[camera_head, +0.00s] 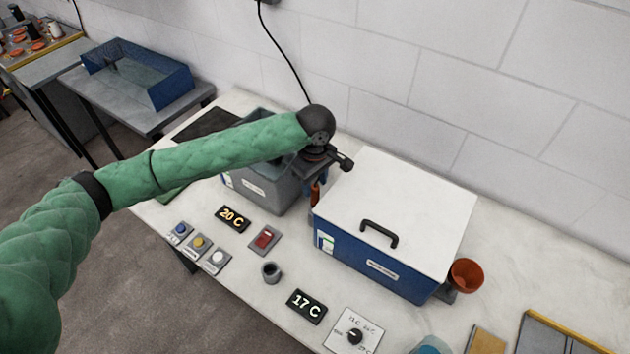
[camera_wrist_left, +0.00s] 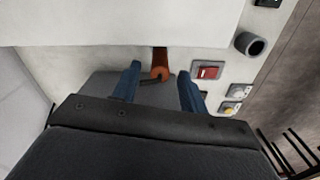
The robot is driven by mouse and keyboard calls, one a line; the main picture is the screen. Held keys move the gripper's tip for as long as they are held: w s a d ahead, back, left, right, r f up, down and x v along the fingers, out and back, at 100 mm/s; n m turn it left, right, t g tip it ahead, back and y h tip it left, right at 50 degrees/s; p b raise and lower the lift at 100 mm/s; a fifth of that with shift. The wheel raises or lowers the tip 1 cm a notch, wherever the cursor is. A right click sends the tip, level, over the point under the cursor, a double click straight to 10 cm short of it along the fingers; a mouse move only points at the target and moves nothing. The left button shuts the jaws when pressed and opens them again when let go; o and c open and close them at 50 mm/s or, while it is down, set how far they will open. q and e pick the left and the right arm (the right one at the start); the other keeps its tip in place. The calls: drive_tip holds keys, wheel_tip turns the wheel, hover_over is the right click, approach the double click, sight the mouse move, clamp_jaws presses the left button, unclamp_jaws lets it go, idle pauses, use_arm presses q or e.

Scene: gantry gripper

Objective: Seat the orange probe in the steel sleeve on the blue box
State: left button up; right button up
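The orange probe (camera_head: 315,192) stands in the narrow space between the grey bin and the blue box (camera_head: 372,266), at the box's left end. In the left wrist view the orange probe (camera_wrist_left: 160,63) shows beside the white lid's edge, between the fingers. My left gripper (camera_head: 318,178) is over that end of the box. In the left wrist view its blue fingers (camera_wrist_left: 161,84) are spread, with a gap on each side of the probe. I cannot make out the steel sleeve; the gripper covers much of this spot. My right gripper is not in view.
A grey bin (camera_head: 265,190) stands left of the box. A lid handle (camera_head: 379,234) rises from the white lid. An orange cup (camera_head: 466,274) is at the box's right end. A grey cup (camera_head: 271,271), red switch (camera_head: 265,239) and 17 C display (camera_head: 306,306) lie in front.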

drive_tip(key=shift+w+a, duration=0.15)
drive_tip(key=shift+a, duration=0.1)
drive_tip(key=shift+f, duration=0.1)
use_arm(q)
drive_tip(key=shift+r+b, duration=0.25)
drive_tip(key=shift+b, duration=0.15)
wheel_tip(320, 180, up, 2)
drive_tip(key=shift+r+b, duration=0.1)
drive_tip(key=shift+b, duration=0.55)
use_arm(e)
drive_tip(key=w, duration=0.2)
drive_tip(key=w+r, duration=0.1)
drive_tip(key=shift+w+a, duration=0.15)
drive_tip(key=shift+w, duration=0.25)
use_arm(q)
wheel_tip(320, 180, up, 10)
drive_tip(key=b, duration=0.3)
drive_tip(key=shift+r, duration=0.25)
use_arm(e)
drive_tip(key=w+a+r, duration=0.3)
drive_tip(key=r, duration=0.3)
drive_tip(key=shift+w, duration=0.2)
